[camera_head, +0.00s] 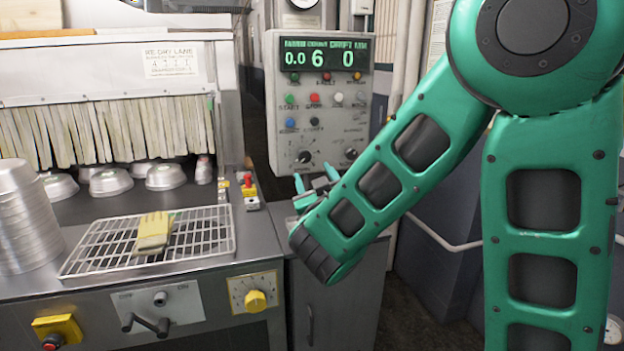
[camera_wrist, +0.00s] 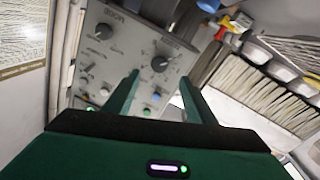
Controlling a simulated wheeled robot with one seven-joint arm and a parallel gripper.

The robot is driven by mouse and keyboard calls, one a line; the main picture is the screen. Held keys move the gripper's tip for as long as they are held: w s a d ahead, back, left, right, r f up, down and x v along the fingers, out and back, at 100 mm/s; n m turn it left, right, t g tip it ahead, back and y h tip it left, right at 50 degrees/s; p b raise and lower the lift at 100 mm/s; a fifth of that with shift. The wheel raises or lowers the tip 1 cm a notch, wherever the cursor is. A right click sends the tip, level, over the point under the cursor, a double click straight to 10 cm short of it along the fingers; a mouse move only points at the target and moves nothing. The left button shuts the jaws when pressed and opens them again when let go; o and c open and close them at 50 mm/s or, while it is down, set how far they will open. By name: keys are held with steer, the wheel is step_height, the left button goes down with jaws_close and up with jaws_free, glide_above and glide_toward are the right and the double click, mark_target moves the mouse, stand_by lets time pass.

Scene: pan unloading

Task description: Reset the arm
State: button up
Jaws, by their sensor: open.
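My green arm reaches in from the right in the head view. My gripper (camera_head: 315,188) shows partly behind the forearm's wrist end, in front of the lower part of the control panel (camera_head: 297,105). In the wrist view my gripper (camera_wrist: 160,98) has its two green fingers apart, with nothing between them. The grey control panel (camera_wrist: 125,45) with its knobs and buttons lies beyond the fingers. I cannot tell the exact gap between the fingertips and the panel.
A wire rack (camera_head: 205,238) holds a yellow glove (camera_head: 154,232) on the counter. Stacked pans (camera_head: 25,225) stand at the left. Several pans (camera_head: 111,182) sit by the strip curtain (camera_head: 105,130). A red and yellow device (camera_head: 249,192) stands near the panel. Free floor shows below the forearm.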

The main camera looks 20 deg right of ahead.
steer(key=s+d+f+m+g+h, duration=0.2)
steer(key=s+d+f+m+g, duration=0.15)
steer(key=d, duration=0.45)
steer(key=s+d+f+m+g+h, duration=0.2)
steer(key=s+d+f+g, duration=0.15)
steer(key=d, duration=0.35)
steer(key=s+d+f+m+g+h, duration=0.2)
steer(key=s+d, duration=0.3)
steer(key=d, duration=0.3)
steer(key=s+d+f+m+g+y, duration=0.1)
steer(key=s+f+g, duration=0.15)
steer(key=s, duration=0.35)
steer(key=s+d+f+m+g+y, duration=0.1)
steer(key=s+f+g+y, duration=0.15)
steer(key=s, duration=0.25)
steer(key=s+a+g+y, duration=0.2)
steer(key=s+a, duration=0.1)
steer(key=s, duration=0.5)
steer(key=s+a+g+y, duration=0.2)
steer(key=s+a, duration=0.1)
steer(key=s, duration=0.5)
steer(key=shift+a+f+y, duration=0.3)
steer(key=shift+a+y, duration=0.05)
steer(key=shift+n, duration=0.25)
steer(key=shift+w+f, duration=0.25)
steer(key=shift+w, duration=0.3)
